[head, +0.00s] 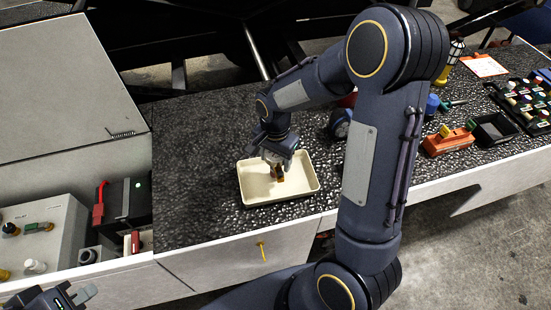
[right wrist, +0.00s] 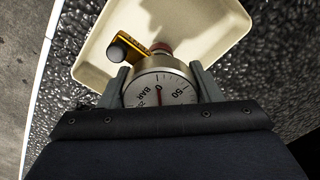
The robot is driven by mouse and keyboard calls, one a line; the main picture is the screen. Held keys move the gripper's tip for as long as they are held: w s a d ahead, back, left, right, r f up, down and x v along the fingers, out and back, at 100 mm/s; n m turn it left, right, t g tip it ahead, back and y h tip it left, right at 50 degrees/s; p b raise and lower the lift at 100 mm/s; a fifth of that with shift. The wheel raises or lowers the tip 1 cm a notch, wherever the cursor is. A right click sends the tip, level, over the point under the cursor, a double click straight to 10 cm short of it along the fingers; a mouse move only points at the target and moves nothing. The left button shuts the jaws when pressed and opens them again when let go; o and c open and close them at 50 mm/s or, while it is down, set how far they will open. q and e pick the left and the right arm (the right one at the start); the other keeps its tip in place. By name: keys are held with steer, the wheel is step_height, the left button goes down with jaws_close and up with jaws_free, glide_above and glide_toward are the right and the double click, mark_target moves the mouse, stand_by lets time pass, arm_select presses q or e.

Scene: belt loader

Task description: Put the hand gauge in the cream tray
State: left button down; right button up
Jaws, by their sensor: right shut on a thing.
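The hand gauge has a round white dial (right wrist: 160,90) marked BAR in a brass-coloured case. My right gripper (head: 277,160) is shut on it, with one finger on each side of the case in the right wrist view (right wrist: 161,85). The cream tray (head: 246,182) lies on the dark speckled top, directly below the gauge; its rim also shows in the right wrist view (right wrist: 90,72). A yellow part with a black knob (right wrist: 128,48) and a reddish fitting show beyond the dial. I cannot tell whether they touch the tray floor. My left gripper (head: 75,293) is at the lower left corner, partly cut off.
An orange block (head: 449,142), a black bin (head: 494,130) and a rack of coloured knobs (head: 522,103) stand at the right. A grey control box (head: 45,230) and a red-handled switch (head: 99,205) are at the left. The top left of the tray is clear.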

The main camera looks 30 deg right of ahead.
steer(key=shift+f, duration=0.35)
steer(key=shift+f, duration=0.15)
steer(key=o, duration=1.4)
